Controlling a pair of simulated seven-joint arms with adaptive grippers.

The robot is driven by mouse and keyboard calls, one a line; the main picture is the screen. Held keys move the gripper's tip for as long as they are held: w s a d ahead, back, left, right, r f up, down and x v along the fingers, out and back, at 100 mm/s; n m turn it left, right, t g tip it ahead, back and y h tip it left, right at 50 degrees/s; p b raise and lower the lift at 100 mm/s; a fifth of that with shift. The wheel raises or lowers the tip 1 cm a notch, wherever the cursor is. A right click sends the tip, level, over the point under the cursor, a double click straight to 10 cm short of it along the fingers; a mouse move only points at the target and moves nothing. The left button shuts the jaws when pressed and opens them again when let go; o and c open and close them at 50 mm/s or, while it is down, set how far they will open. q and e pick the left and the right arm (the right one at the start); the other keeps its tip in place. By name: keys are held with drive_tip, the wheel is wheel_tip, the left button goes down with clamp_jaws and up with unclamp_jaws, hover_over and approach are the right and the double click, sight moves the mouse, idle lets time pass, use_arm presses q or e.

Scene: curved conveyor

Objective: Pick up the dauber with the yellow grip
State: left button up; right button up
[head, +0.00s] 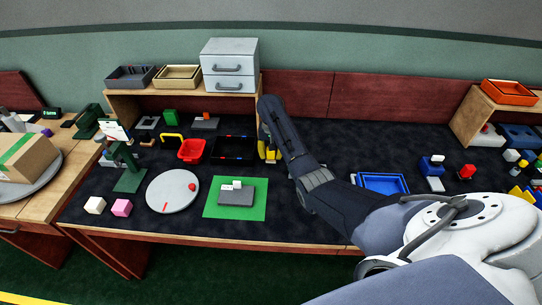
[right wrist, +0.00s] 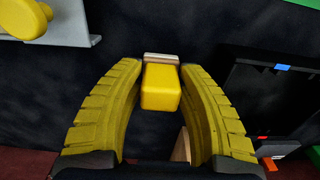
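The dauber's yellow grip (right wrist: 161,88) is a blocky yellow piece at the middle of the right wrist view, with a pale wooden strip (right wrist: 161,58) at its far end. My right gripper (right wrist: 162,66) has its two ribbed yellow fingers on either side of it, their tips close to its sides. I cannot tell whether they press on it. In the head view the right gripper (head: 269,153) is low over the dark table, left of the middle, and my arm hides much of the area behind it. My left gripper is not in view.
A black tray (head: 235,148) stands close on the left of the right gripper, with a red bin (head: 191,150) beyond it. A green mat (head: 259,211) with a grey block lies in front. A blue tray (head: 383,183) is to the right, beside my arm. A wooden shelf stands behind.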

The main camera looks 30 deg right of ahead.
drive_tip(key=c, duration=0.6)
drive_tip(key=shift+c, duration=0.2)
wheel_tip(320, 180, up, 8)
drive_tip(key=shift+a+r, duration=0.1)
drive_tip(key=shift+r, duration=0.9)
